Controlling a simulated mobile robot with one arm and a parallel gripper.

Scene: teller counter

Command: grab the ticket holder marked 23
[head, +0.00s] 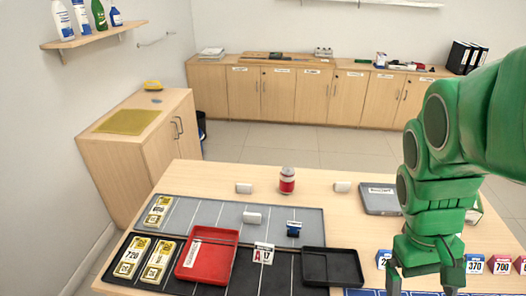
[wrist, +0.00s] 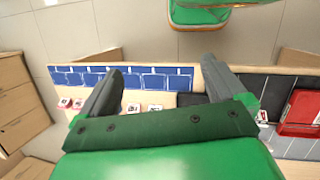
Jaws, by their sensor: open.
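Several small ticket holders stand in a row at the right front of the counter in the head view. A blue-topped ticket holder (head: 383,259) shows a number starting with 2; the rest is hidden behind my gripper. To its right stand a holder marked 370 (head: 475,265), a red one marked 700 (head: 501,265) and a pinkish one (head: 521,266) cut by the frame edge. My green gripper (head: 424,284) is open in front of the row, between the 2-something holder and the 370. In the wrist view my gripper (wrist: 163,68) is open; small holders (wrist: 133,107) show beyond it, numbers unreadable.
A black tray (head: 361,270), a red tray (head: 235,234) and an A 17 card (head: 263,255) lie left of my gripper. A grey box (head: 380,202) lies behind it. A red-and-white can (head: 287,181) stands farther back. A blue gridded strip (wrist: 165,82) shows in the wrist view.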

